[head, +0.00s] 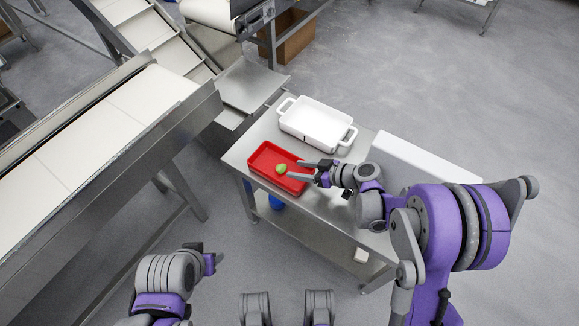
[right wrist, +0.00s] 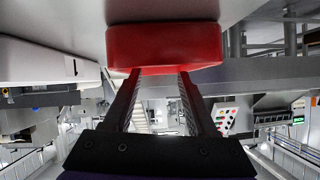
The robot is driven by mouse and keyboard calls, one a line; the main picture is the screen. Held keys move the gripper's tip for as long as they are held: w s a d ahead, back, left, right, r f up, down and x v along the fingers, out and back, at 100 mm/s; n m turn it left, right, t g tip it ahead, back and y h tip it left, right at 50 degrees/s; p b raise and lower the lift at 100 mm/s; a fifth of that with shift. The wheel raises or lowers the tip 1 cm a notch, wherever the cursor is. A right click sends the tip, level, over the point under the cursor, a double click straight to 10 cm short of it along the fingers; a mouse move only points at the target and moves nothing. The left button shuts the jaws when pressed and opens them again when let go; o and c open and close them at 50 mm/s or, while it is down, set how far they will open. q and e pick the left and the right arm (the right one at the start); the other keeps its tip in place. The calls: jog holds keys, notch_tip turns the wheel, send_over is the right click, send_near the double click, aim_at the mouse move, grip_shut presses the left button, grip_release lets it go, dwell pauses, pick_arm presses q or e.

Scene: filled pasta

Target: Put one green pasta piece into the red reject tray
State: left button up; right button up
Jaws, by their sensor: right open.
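The red reject tray (head: 262,157) lies on the metal table (head: 238,157). One green pasta piece (head: 281,168) shows inside the tray's outline, toward its right side, and appears to lie on the tray floor. My right gripper (head: 292,169) is open at the tray's right end, its fingertips close to the pasta but not closed on it. In the right wrist view the red tray (right wrist: 165,45) is just beyond my two parted fingers, with nothing between them; the pasta is hidden there. My left gripper (head: 208,261) is at the lower left, away from the table, its jaws unclear.
A white two-handled dish (head: 316,124) stands behind the red tray. A white box-like surface (head: 425,165) is on the table's right side. A conveyor (head: 110,120) runs along the left. A blue object (head: 277,203) is below the table top.

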jog(key=p+v, duration=0.1)
jog(key=v, duration=0.6)
jog(key=shift+r, duration=0.1)
jog(key=shift+s+a+r, duration=0.1)
jog(key=shift+s+r, duration=0.15)
jog(key=shift+s, duration=0.1)
jog(key=s+d+r+m+h, duration=0.1)
jog(key=s+d+m+h, duration=0.1)
jog(key=s, duration=0.5)
jog(key=s+d+r+m+g+h, duration=0.1)
jog(key=s+m+h, duration=0.3)
jog(key=s, duration=0.4)
jog(key=s+d+r+m+g+h, duration=0.1)
jog(key=s+d+r+m+h, duration=0.2)
jog(key=s, duration=0.5)
jog(key=shift+s+d+m+h, duration=0.15)
jog(key=shift+d+m+h, duration=0.35)
jog(key=shift+h, duration=0.3)
